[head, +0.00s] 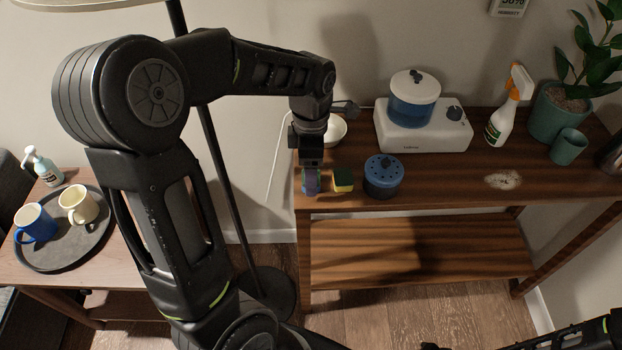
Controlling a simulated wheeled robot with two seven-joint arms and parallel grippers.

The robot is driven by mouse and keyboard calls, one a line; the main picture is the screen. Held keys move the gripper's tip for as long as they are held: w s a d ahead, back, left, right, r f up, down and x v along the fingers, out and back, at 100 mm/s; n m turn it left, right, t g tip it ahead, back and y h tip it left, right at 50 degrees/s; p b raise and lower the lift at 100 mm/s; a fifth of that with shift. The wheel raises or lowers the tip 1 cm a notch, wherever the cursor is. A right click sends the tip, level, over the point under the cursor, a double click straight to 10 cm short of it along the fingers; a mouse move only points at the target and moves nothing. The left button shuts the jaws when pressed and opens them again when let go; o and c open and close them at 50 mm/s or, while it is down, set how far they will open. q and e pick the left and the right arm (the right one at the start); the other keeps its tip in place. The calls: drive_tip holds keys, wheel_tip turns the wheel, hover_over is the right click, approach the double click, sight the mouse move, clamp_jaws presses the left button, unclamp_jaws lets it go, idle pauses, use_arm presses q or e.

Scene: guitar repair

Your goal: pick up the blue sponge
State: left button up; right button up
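A small blue-purple block (311,182), which looks like the blue sponge, is at the left front end of the wooden bench. My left gripper (312,168) points down right at it and covers part of it. The fingers are too small and dark to tell whether they are open or shut on it. A yellow and dark green sponge (343,180) lies just to the right. Only part of my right arm shows at the bottom right edge, and its gripper cannot be made out.
A white bowl (334,131) is behind, and a white humidifier (423,130), spray bottle (500,119) and plant pot (557,114) stand farther right. White residue (503,180) marks the bench top (450,187). A lamp pole (214,150) stands left.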

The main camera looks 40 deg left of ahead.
use_arm(q)
drive_tip(key=shift+f, duration=0.95)
drive_tip(key=c, duration=1.4)
drive_tip(key=shift+c, duration=0.2)
